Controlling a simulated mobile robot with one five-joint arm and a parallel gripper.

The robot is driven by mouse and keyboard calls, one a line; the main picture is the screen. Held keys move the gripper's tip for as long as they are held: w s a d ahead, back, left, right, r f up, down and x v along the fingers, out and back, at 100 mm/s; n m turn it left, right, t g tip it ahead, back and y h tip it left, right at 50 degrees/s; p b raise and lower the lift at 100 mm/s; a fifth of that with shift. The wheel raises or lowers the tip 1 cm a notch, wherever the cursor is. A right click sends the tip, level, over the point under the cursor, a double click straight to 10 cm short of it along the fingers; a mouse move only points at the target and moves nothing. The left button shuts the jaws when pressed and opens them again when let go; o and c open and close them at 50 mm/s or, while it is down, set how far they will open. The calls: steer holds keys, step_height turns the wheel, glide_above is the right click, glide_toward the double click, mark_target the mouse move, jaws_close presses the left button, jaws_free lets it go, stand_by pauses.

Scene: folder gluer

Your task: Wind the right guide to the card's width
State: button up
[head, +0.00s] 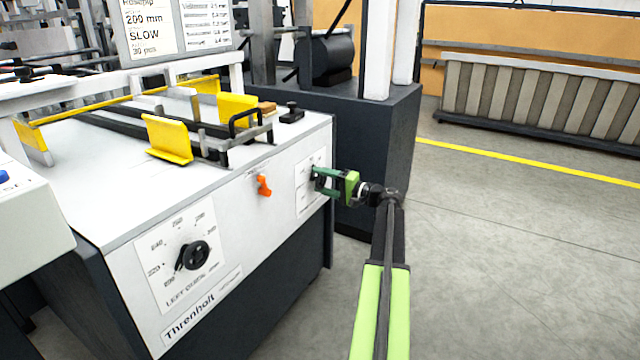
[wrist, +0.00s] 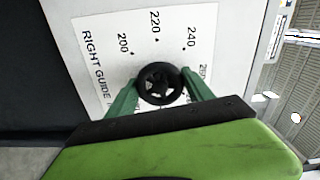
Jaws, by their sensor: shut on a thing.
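The right guide knob is a black round handwheel (wrist: 160,84) on a white dial plate (wrist: 190,30) marked RIGHT GUIDE, with 200, 220 and 240 readable in the wrist view. My gripper (wrist: 158,88) has its green fingers shut on the knob, one on each side. Yellow guide plates (head: 168,138) stand on the machine top. Which number the knob points to cannot be told. A sign (head: 150,20) reads 200 mm and SLOW.
The left guide dial (head: 192,255) is on the same panel, lower left. An orange lever (head: 264,186) sticks out between the two dials. A dark cabinet (head: 385,140) stands behind my gripper. The floor to the right is clear.

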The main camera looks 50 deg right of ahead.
steer(key=n, duration=0.4)
steer(key=shift+a+n, duration=0.15)
steer(key=shift+n, duration=0.25)
steer(key=n, duration=0.3)
steer(key=shift+f+n, duration=0.1)
steer(key=shift+n, duration=0.2)
steer(key=n, duration=2.1)
steer(key=shift+n, duration=0.4)
